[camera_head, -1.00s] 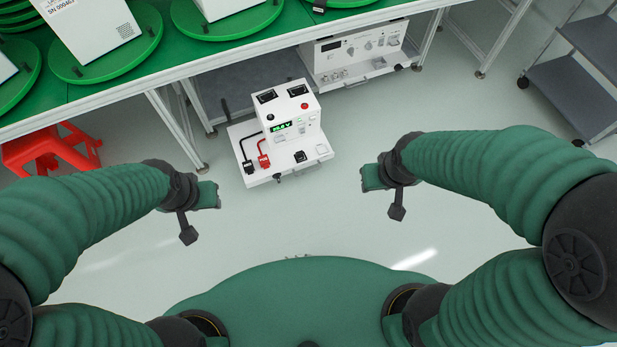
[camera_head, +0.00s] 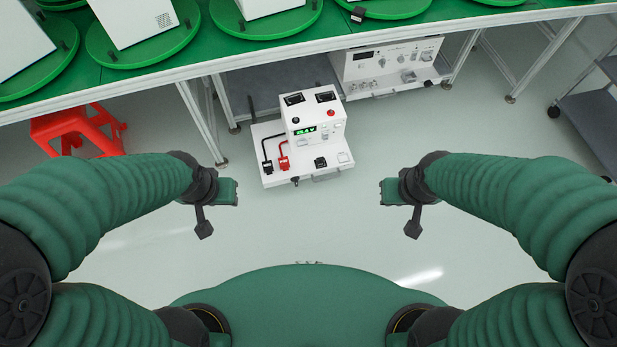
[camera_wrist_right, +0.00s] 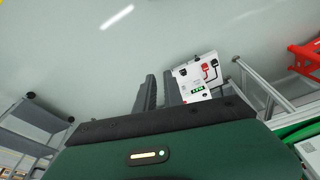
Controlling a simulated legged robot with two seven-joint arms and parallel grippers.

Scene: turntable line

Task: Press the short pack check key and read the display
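A white tester box (camera_head: 317,128) with a lit green display (camera_head: 305,132) stands on a white base (camera_head: 305,172) ahead of me, below the bench. The display characters are too small to read surely. Small buttons and dark and red parts sit on its front and top; I cannot tell which is the short pack check key. My left gripper (camera_head: 234,192) is left of the box and nearer to me, apart from it; its fingers are unclear. My right gripper (camera_head: 384,192) is to the right, also apart. In the right wrist view its dark fingers (camera_wrist_right: 160,90) show a narrow empty gap, with the tester (camera_wrist_right: 197,72) beyond.
A second white instrument (camera_head: 388,62) stands at the back right under the green-topped bench (camera_head: 180,62), which carries several green turntables. A red stool (camera_head: 75,130) is at the left, a grey shelf cart (camera_head: 590,115) at the right. The floor between my grippers is clear.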

